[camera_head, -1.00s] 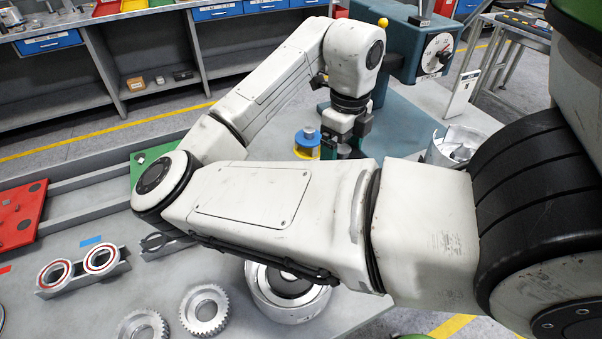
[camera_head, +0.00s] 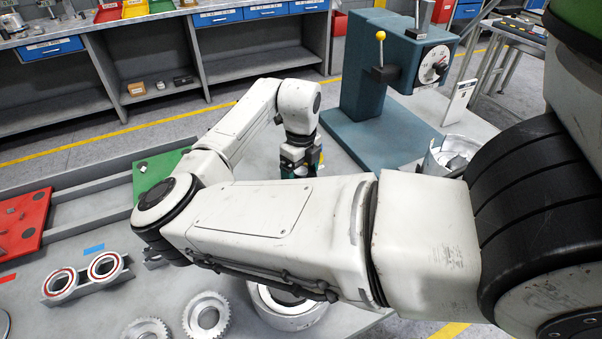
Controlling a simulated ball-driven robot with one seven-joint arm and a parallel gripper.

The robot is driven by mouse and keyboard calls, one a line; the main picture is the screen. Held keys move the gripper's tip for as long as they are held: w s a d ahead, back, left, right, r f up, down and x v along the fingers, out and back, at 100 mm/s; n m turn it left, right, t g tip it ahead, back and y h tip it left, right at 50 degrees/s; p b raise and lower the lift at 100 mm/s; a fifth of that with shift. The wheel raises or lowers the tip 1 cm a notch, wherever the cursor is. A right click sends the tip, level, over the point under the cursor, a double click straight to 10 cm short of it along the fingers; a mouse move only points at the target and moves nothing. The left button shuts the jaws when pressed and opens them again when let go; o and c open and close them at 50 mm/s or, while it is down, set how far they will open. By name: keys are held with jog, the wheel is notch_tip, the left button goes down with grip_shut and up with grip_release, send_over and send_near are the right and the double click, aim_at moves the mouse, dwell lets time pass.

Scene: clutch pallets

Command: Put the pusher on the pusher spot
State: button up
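My gripper (camera_head: 299,172) points down over the grey bench, just left of the teal press (camera_head: 362,128). My forearm hides its fingertips, so I cannot tell whether it is open or holds anything. A thin yellow sliver (camera_head: 321,160) shows at the right side of the gripper; it may belong to the yellow and blue ring with a silver cylinder seen earlier. I cannot identify the pusher or the pusher spot with certainty; either may be hidden behind my arm.
A green plate (camera_head: 150,172) and a red plate (camera_head: 22,226) lie in the grey tray at left. Two red-ringed bearings (camera_head: 104,266) sit on a grey holder. Toothed gears (camera_head: 206,315) and a large silver ring (camera_head: 285,312) lie in front. A metal bin (camera_head: 452,152) stands at right.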

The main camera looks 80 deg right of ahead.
aim_at(301, 171)
jog(key=shift+f, duration=0.6)
jog(key=shift+f, duration=0.1)
jog(key=o, duration=0.9)
notch_tip(301, 171, up, 12)
jog(key=b, duration=0.1)
